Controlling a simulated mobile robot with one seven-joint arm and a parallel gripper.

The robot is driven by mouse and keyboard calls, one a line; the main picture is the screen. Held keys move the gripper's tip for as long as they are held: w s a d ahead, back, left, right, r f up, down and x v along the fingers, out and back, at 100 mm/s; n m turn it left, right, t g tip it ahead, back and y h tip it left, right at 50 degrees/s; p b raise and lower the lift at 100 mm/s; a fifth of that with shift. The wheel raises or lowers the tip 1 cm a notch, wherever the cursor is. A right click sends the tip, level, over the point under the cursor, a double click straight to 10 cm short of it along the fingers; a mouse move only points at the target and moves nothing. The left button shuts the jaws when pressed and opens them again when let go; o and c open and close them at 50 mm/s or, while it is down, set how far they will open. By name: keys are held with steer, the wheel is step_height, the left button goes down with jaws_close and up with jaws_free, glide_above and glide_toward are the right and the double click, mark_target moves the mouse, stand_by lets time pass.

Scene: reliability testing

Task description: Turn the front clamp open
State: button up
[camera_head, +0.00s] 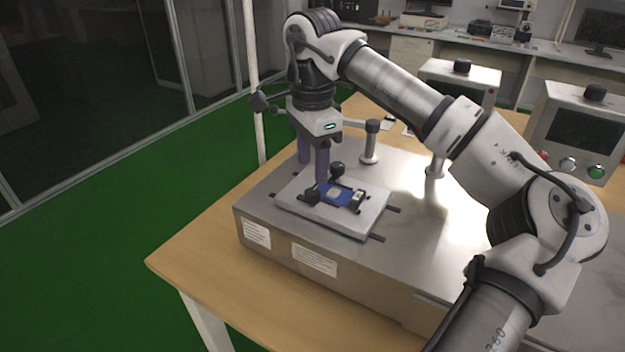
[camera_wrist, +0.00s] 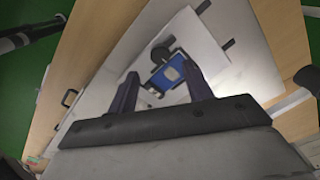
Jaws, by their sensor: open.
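A blue rectangular part (camera_head: 336,194) lies on a light square plate (camera_head: 369,218) on the metal test bench. Small dark clamps with knobs sit around it: one at its far side (camera_head: 337,168), one at its left (camera_head: 312,196) and one at its right end (camera_head: 357,198). I cannot tell for sure which is the front clamp, or whether each is turned open. My gripper (camera_head: 313,172) points down over the plate's left part, open and empty. In the wrist view the blue part (camera_wrist: 173,73) and a black knob (camera_wrist: 160,54) show between and beyond the fingers (camera_wrist: 161,70).
The metal bench (camera_head: 280,238) stands on a wooden table (camera_head: 190,258). Posts with dark tops (camera_head: 371,140) rise behind the plate. Control boxes (camera_head: 580,130) stand at the back right. The bench's surface right of the plate is clear.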

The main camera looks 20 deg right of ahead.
mark_target(312, 191)
step_height(312, 191, up, 8)
stand_by(0.5)
